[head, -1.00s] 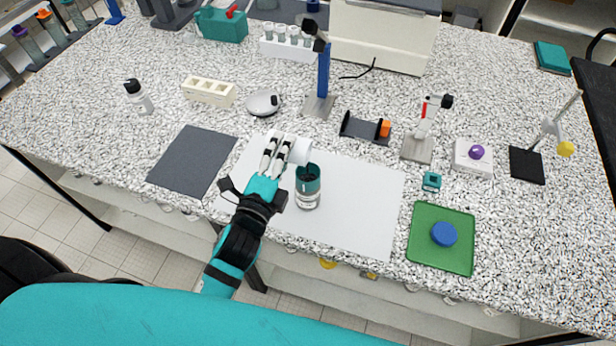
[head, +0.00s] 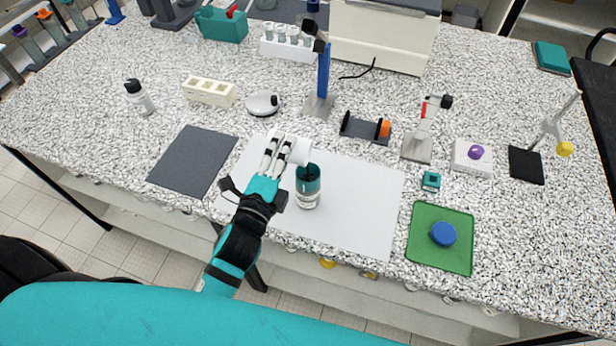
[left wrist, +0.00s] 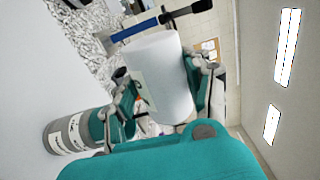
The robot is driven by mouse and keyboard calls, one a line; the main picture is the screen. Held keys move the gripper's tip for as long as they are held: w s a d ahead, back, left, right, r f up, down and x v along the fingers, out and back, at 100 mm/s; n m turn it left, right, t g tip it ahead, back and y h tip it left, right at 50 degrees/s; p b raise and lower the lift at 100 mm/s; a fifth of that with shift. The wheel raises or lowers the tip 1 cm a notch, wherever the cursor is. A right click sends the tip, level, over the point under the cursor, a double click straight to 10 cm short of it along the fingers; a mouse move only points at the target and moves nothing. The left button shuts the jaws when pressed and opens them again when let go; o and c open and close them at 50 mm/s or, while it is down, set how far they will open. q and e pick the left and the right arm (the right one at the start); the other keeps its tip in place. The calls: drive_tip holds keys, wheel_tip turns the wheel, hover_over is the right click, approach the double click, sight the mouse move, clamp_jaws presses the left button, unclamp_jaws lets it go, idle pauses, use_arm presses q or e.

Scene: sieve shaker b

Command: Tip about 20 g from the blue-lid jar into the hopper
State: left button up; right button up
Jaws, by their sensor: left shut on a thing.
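My left gripper (head: 284,158) is shut on a white jar (head: 300,152), and its fingers grip the jar's sides in the left wrist view (left wrist: 165,80). The jar is tipped well over, close to lying on its side, above and beside the hopper. Its contents and any flow are not visible. The hopper seems to be the teal-topped cylinder (head: 308,187) with a pale lower part, upright on the white mat; it also shows in the left wrist view (left wrist: 75,132). A blue lid (head: 443,234) lies on the green tray (head: 424,258). My right gripper is not in view.
The white mat (head: 362,215) is clear to the right of the hopper. A dark grey mat (head: 192,160) lies to the left. A blue post stand (head: 323,80), a dark rack with an orange end (head: 362,128) and a small teal block (head: 431,180) stand around it.

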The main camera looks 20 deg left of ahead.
use_arm(q)
drive_tip(key=shift+r, duration=0.1)
idle(0.4)
wheel_tip(320, 180, up, 4)
drive_tip(key=n+p, duration=0.2)
drive_tip(key=n, duration=0.1)
drive_tip(key=n+p, duration=0.2)
drive_tip(key=n, duration=0.1)
drive_tip(key=n+p, duration=0.2)
drive_tip(key=n, duration=0.1)
drive_tip(key=shift+f+n, duration=0.25)
drive_tip(key=shift+n, duration=0.05)
drive_tip(key=n, duration=0.2)
drive_tip(key=shift+n, duration=0.4)
drive_tip(key=n, duration=0.3)
drive_tip(key=shift+r+b, duration=0.3)
drive_tip(key=n, duration=0.3)
drive_tip(key=shift+r+n, duration=0.3)
drive_tip(key=shift+r, duration=0.1)
